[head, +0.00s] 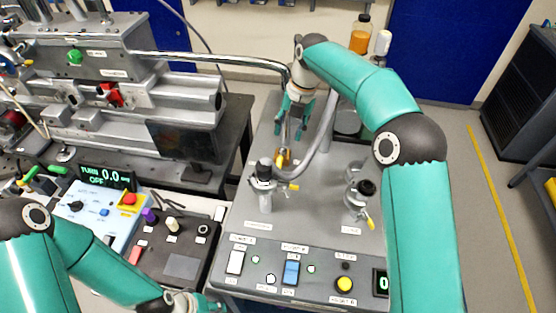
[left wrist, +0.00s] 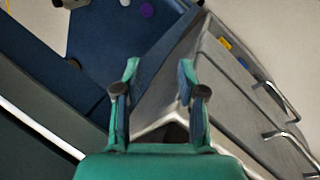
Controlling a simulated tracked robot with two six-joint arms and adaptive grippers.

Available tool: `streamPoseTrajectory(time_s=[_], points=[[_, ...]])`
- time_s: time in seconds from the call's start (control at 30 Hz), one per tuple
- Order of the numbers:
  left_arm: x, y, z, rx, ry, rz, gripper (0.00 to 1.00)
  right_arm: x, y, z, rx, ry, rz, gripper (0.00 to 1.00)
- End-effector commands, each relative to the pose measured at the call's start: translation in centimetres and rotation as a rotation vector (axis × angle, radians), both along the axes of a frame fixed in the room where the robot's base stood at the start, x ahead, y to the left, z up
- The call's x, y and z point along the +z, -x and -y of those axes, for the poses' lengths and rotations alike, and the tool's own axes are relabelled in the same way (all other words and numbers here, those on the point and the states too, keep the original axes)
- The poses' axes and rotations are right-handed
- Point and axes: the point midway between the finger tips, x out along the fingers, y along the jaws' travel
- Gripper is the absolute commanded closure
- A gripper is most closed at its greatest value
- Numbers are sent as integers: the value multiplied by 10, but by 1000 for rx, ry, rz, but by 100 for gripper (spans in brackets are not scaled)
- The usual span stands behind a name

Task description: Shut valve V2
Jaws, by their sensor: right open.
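Several valve-like fittings stand on the grey pump cart; I cannot read which label is V2. One black-capped fitting (head: 264,172) stands at the cart's left, with a small yellow lever beside it. Another with a black knob (head: 366,187) stands to the right, with a yellow lever (head: 370,222) hanging at an angle. My right gripper (head: 292,120) is open, pointing down behind the left fitting, above a brass-coloured part (head: 284,157) by the metal pipe. I cannot tell whether it touches anything. My left gripper (left wrist: 159,66) is open and empty in the left wrist view.
The cart's front panel (head: 300,262) carries white, blue and yellow buttons. A grey hose loops close to my right gripper. A light-blue control box (head: 90,215) with a red button stands left. A bottle with orange liquid (head: 360,38) stands behind.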

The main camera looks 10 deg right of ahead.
Motion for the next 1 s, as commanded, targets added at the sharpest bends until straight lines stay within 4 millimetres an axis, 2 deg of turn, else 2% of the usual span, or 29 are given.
streamPoseTrajectory(time_s=[0.4,0.6,0.8,1.0], points=[[0,0,0,0,0,0,60,-87,-5,-11,-8,0,-6,56],[-1,0,0,0,0,1,60,-123,-7,-17,-8,0,-4,56],[-1,0,0,0,0,1,60,-142,-9,-20,-11,0,-2,56],[-1,0,0,0,0,1,60,-146,-10,-21,-11,0,0,56]])
